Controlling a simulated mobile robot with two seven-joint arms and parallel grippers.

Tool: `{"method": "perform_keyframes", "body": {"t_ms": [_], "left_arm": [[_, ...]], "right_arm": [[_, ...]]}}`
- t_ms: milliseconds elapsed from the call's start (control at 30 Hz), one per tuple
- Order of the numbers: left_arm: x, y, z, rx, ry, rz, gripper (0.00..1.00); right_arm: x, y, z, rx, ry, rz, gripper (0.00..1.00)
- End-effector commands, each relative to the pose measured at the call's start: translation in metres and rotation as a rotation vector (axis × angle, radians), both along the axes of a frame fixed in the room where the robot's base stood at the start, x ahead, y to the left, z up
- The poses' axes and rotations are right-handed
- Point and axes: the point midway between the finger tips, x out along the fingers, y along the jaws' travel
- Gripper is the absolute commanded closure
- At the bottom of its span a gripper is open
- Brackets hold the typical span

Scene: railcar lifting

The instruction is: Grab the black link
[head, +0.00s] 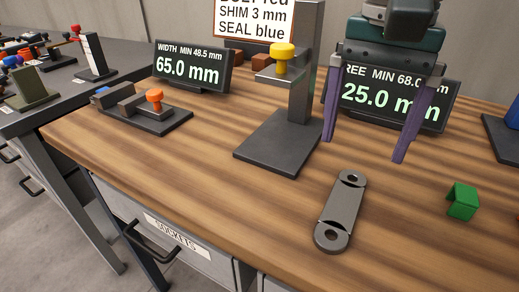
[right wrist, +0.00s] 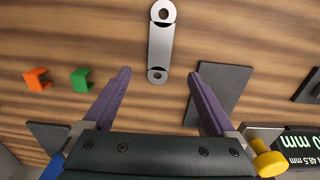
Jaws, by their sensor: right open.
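The link (head: 341,212) is a dark grey flat bar with a round hole at each end. It lies flat on the wooden workbench (head: 210,150) near the front edge in the head view. My right gripper (head: 364,150) is open and empty, its two purple fingers pointing down above the bench, behind the link. In the right wrist view the link (right wrist: 160,42) lies beyond the fingertips, roughly centred between the fingers (right wrist: 160,72). Nothing touches it. My left gripper is in neither view.
A gauge stand (head: 279,143) with a yellow knob is left of my right gripper. A green clip (head: 462,201) lies right of the link; an orange clip (right wrist: 37,79) is beside it. Displays (head: 191,68) and a fixture with an orange knob (head: 147,116) stand further back.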

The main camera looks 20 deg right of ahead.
Motion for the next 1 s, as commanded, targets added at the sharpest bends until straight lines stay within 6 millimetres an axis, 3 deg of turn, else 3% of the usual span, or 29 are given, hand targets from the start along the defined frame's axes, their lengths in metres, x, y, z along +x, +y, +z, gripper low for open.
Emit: {"method": "perform_keyframes", "body": {"t_ms": [200, 367, 700, 1000], "left_arm": [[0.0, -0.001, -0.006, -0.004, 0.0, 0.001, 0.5], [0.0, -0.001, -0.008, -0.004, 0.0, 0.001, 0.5], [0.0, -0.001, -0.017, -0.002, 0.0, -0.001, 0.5], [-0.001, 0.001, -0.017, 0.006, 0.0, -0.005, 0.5]], "right_arm": [[-0.001, 0.0, -0.033, -0.002, 0.004, -0.008, 0.09], [-0.001, 0.001, -0.046, -0.001, 0.002, -0.005, 0.09], [-0.006, 0.008, -0.093, -0.003, 0.0, -0.005, 0.09], [-0.006, 0.008, -0.096, -0.002, -0.001, -0.003, 0.11]]}}
